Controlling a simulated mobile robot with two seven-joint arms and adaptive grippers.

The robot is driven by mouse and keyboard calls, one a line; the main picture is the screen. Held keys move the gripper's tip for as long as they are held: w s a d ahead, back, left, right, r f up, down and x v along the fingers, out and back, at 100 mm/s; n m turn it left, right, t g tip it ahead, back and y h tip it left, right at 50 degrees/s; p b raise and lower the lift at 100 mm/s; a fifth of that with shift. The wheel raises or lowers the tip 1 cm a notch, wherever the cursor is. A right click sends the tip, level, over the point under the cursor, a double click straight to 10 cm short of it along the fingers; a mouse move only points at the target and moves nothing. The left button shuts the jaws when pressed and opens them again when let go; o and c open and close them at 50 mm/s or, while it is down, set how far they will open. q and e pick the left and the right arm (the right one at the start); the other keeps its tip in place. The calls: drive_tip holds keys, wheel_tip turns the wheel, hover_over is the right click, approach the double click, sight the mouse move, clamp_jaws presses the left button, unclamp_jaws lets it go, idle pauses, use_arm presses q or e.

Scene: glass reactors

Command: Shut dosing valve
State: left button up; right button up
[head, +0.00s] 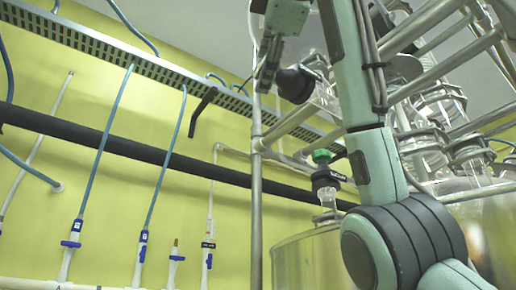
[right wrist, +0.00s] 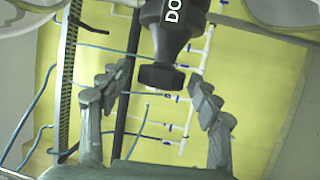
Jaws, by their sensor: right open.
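The dosing valve (right wrist: 165,30) is a black body with white lettering, partly cut off by the top edge of the right wrist view. Its wide black knob (right wrist: 161,77) lies between the fingers of my right gripper (right wrist: 161,72). The fingers are open, with a visible gap on each side of the knob. In the head view a black knob (head: 296,84), which looks like the same valve, is beside my right gripper (head: 270,66) at upper centre. My arm hides part of the area there. My left gripper is not in view.
A black fitting with a green top (head: 322,157) sits lower, above a steel vessel (head: 305,258). Metal frame tubes (head: 445,75) and glassware (head: 470,150) crowd the right side. Hoses and a black pipe (head: 100,145) run along the yellow wall.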

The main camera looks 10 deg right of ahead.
use_arm(q)
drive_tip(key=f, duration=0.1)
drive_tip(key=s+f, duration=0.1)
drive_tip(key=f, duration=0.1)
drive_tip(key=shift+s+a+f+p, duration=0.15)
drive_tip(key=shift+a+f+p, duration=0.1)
drive_tip(key=shift+p, duration=0.15)
use_arm(e)
drive_tip(key=w, duration=0.5)
drive_tip(key=shift+d+r, duration=0.1)
drive_tip(key=shift+r, duration=0.1)
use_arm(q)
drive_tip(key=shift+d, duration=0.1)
use_arm(e)
drive_tip(key=c, duration=1.3)
drive_tip(key=shift+c, duration=0.3)
